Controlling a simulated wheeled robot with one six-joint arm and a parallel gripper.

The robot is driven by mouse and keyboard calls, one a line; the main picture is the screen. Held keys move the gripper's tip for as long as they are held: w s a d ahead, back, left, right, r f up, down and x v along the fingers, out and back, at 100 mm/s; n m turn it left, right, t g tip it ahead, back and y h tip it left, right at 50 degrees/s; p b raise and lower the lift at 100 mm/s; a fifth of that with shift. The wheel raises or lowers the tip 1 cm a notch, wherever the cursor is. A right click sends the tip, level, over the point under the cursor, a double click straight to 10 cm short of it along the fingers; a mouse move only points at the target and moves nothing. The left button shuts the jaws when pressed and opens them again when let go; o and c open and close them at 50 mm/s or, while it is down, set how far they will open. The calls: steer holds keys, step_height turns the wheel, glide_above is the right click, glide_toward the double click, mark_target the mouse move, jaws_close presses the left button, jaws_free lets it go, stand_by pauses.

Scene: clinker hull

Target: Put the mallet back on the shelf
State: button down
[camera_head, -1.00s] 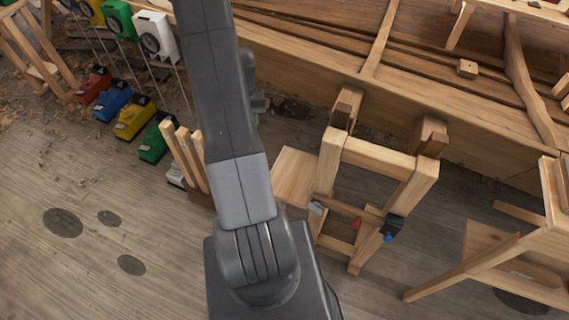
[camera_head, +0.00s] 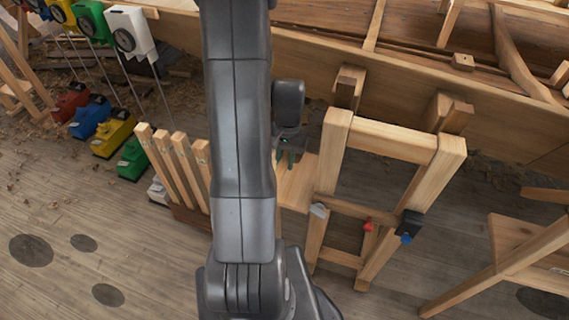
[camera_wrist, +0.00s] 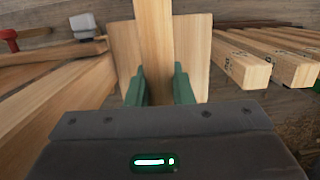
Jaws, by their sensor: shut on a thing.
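In the head view my gripper (camera_head: 287,158) is above a pale board (camera_head: 297,187) at the left side of a wooden trestle. In the wrist view its green fingers (camera_wrist: 159,88) are shut on a pale wooden bar (camera_wrist: 154,35), apparently the mallet. The bar extends away in front of a wider pale board (camera_wrist: 192,55). Whether the bar touches that board I cannot tell. My arm hides the held piece in the head view.
The trestle's upper frame (camera_head: 392,140) stands right of my gripper. Several upright wooden slats (camera_head: 160,158) stand left of my arm. The planked hull (camera_head: 400,85) runs behind. Open floor (camera_head: 100,230) lies at front left.

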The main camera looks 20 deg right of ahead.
steer(key=w+f, duration=0.1)
steer(key=w+d+f+b, duration=0.2)
steer(key=shift+w+d+f, duration=0.25)
steer(key=shift+w+f, duration=0.05)
steer(key=shift+w, duration=0.05)
steer(key=shift+w+d+f+b, duration=0.1)
steer(key=shift+w+f+b, duration=0.05)
steer(key=shift+f+b, duration=1.3)
steer(key=shift+f, duration=0.6)
steer(key=shift+f+b, duration=0.4)
steer(key=shift+f, duration=0.1)
steer(key=c, duration=1.2)
jaws_free()
steer(key=r, duration=0.4)
steer(key=w+r+p, duration=0.1)
steer(key=r, duration=0.4)
steer(key=d+r+p, duration=0.1)
steer(key=r, duration=0.3)
steer(key=shift+w+r, duration=0.3)
steer(key=shift+r, duration=0.1)
